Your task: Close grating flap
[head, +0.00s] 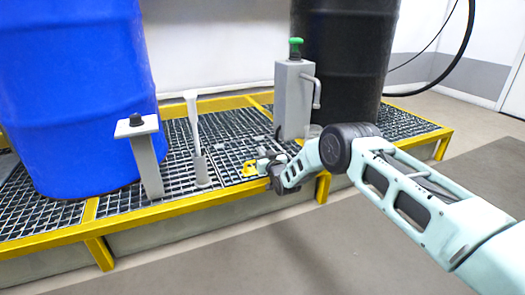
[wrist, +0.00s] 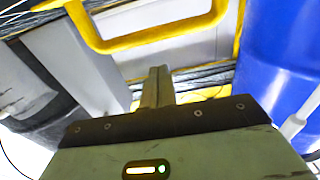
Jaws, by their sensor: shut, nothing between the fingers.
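The grating platform (head: 120,200) has a yellow frame. A small yellow handle (head: 249,169) shows at the near edge of a grating section (head: 229,170), which I take for the flap. This section looks nearly level with the grating around it; I cannot tell whether it is flush. My gripper (head: 262,165) is low over the platform's front edge, right beside the yellow handle. In the wrist view my gripper (wrist: 158,85) has its fingers together and empty. The yellow handle (wrist: 150,42) looms large beyond the fingertips there. I cannot tell whether they touch it.
A blue drum (head: 75,95) stands at left and a black drum (head: 345,65) behind my arm. A grey box with a green button (head: 293,90), a grey post with a black knob (head: 146,155) and a pale upright lever (head: 195,135) rise from the platform. The floor in front is clear.

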